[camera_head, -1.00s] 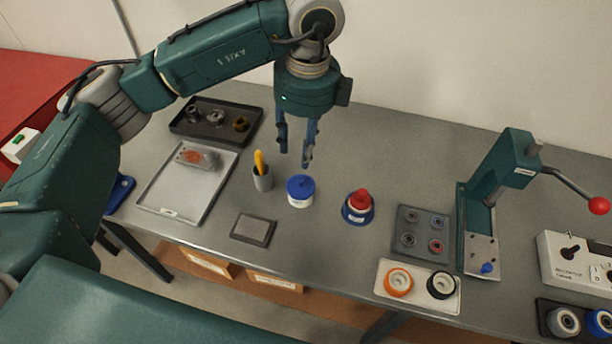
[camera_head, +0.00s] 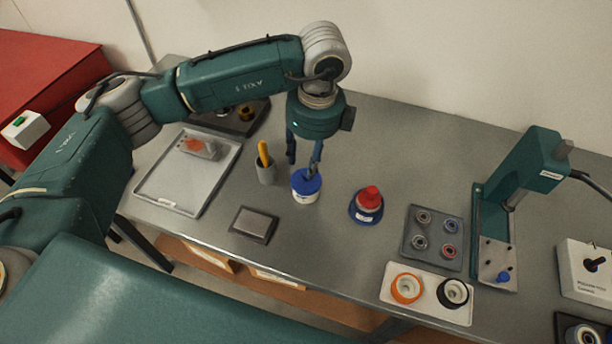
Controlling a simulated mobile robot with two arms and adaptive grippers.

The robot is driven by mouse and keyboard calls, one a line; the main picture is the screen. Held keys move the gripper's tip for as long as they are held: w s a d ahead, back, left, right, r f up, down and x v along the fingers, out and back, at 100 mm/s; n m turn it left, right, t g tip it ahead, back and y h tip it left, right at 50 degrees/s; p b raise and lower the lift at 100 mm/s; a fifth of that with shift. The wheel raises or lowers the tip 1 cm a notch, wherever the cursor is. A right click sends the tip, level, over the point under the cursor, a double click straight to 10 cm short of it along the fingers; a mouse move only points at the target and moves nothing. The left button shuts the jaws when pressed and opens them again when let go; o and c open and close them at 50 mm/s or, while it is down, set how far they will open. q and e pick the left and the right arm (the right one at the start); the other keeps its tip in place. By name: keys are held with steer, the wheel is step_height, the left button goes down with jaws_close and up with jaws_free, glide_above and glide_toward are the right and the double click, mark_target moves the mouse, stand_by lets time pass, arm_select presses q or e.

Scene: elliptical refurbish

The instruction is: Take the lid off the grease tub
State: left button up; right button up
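The grease tub (camera_head: 304,197) is a small white tub with a label, standing upright on the grey bench. Its blue lid (camera_head: 306,180) is on top. My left gripper (camera_head: 302,164) points down just above and behind the lid, with its two fingers apart. The right finger overlaps the lid's back edge in the picture; I cannot tell whether it touches. Nothing shows between the fingers. My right gripper is not in view.
A grey cup with a yellow tool (camera_head: 265,170) stands close left of the tub. A red-capped bottle in a blue dish (camera_head: 366,206) stands to the right. A dark flat pad (camera_head: 254,225) lies in front. A light tray (camera_head: 165,197) lies further left.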

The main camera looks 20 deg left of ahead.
mark_target(306, 173)
arm_select(q)
step_height(306, 173, down, 4)
steer(key=shift+w+r+p, duration=0.1)
steer(key=shift+w+p, duration=0.05)
steer(key=shift+p, duration=0.85)
steer(key=shift+a+f, duration=0.1)
steer(key=shift+f, duration=0.35)
steer(key=c, duration=0.9)
